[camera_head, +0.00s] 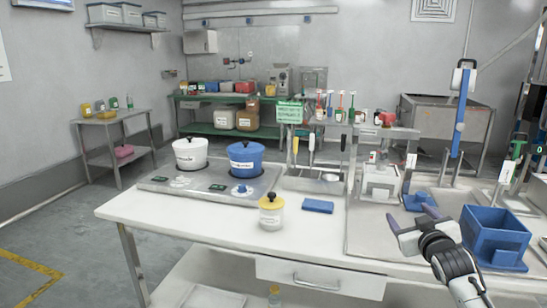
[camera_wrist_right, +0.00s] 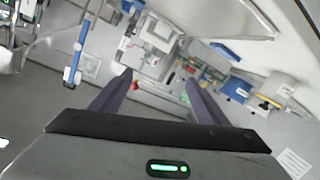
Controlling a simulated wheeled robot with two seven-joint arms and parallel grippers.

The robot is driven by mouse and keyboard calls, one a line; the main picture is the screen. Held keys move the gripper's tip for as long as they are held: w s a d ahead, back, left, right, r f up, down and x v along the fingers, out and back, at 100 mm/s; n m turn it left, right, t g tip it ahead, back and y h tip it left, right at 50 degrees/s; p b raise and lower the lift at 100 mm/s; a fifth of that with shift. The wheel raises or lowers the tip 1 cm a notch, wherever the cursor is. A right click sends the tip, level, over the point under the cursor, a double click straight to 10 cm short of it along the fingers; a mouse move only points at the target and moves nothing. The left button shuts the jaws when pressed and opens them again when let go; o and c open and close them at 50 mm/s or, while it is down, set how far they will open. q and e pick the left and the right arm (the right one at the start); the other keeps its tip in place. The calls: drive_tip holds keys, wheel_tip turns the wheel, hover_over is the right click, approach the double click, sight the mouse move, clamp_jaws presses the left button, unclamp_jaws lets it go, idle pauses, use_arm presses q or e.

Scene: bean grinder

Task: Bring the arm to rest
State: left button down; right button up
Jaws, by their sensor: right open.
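My right arm comes in at the bottom right of the head view. Its right gripper (camera_head: 410,217) is raised over the right part of the counter (camera_head: 225,220), to the left of a blue bin (camera_head: 495,237). The fingers are apart with nothing between them. In the right wrist view the two dark fingers of the right gripper (camera_wrist_right: 157,78) also stand apart and empty, and the scene behind looks tilted. My left gripper does not show in either view.
A white pot (camera_head: 190,155) and a blue pot (camera_head: 246,160) are at the left. A white machine (camera_head: 380,183) stands behind the gripper.

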drive_tip(key=s+a+f+g+y+b, duration=0.1)
drive_tip(key=s+a+f, duration=0.35)
drive_tip(key=f, duration=0.35)
drive_tip(key=s+a+f+n+g+y+b, duration=0.1)
drive_tip(key=s+a+f, duration=0.3)
drive_tip(key=s+f, duration=0.3)
drive_tip(key=s+a+f+g+y+b, duration=0.1)
drive_tip(key=s+a+f, duration=0.3)
drive_tip(key=f, duration=0.5)
drive_tip(key=s+a+f+g, duration=0.1)
drive_tip(key=s+a+f, duration=0.2)
drive_tip(key=s, duration=0.6)
drive_tip(key=s+a+f+g+y+b, duration=0.1)
drive_tip(key=s+a+f, duration=0.3)
drive_tip(key=s, duration=0.6)
drive_tip(key=s+a+f+g+y+b, duration=0.1)
drive_tip(key=s+a+f+g, duration=0.1)
drive_tip(key=s+f, duration=0.4)
drive_tip(key=s+a, duration=0.1)
drive_tip(key=s, duration=0.2)
drive_tip(key=shift+s+a+m, duration=0.15)
drive_tip(key=shift+a+m, duration=0.2)
drive_tip(key=shift+m, duration=0.05)
